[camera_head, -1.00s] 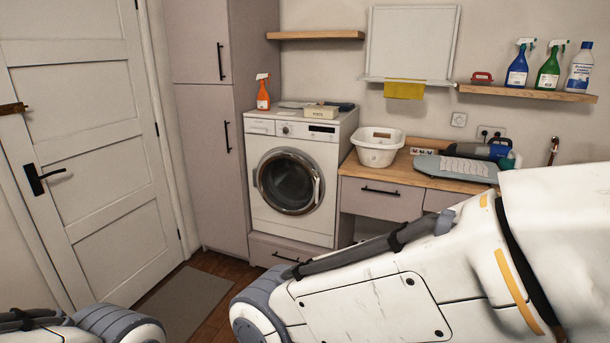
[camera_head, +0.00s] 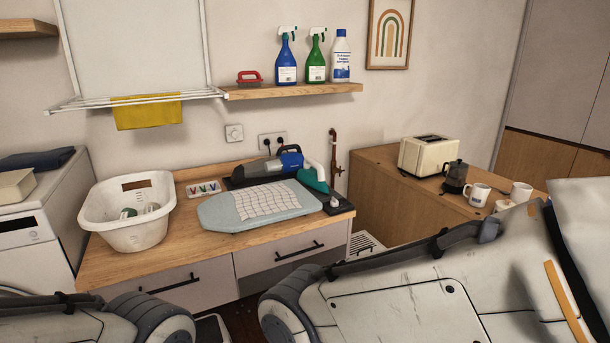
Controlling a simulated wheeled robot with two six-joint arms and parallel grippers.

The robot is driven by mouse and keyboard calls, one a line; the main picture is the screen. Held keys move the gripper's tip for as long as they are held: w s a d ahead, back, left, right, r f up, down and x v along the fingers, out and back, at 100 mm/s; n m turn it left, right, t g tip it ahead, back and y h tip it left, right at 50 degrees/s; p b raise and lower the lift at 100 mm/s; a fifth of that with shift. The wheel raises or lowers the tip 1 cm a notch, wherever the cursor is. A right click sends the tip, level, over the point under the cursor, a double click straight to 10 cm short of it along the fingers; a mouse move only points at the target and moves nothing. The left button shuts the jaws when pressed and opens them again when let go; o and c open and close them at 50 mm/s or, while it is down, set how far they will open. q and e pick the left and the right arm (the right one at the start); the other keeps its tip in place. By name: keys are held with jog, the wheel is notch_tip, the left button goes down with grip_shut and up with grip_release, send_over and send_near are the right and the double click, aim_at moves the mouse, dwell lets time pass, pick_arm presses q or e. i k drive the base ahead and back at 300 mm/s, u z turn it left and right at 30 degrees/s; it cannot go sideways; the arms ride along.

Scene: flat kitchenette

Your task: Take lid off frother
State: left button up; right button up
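I cannot clearly pick out a frother or its lid. A dark pot (camera_head: 455,176) with a lid-like top stands on the wooden counter at the right, beside a cream toaster (camera_head: 430,156); it looks like a coffee pot, but I cannot tell for sure. White mugs (camera_head: 478,195) stand to its right. Parts of both my arms fill the lower edge of the head view. Neither gripper shows. My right arm hides part of the wooden counter's front.
A wooden worktop (camera_head: 105,264) carries a white basket (camera_head: 128,232), an ironing board (camera_head: 225,214) and a handheld vacuum (camera_head: 268,166). A shelf (camera_head: 300,92) above holds spray bottles (camera_head: 286,58). The wooden counter (camera_head: 378,170) at the right has bare room left of the toaster.

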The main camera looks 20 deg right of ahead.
aim_at(459, 163)
jog(key=z, duration=0.8)
jog(key=i, duration=1.5)
jog(key=z, duration=0.85)
jog(key=i, duration=1.4)
jog(key=z, duration=0.2)
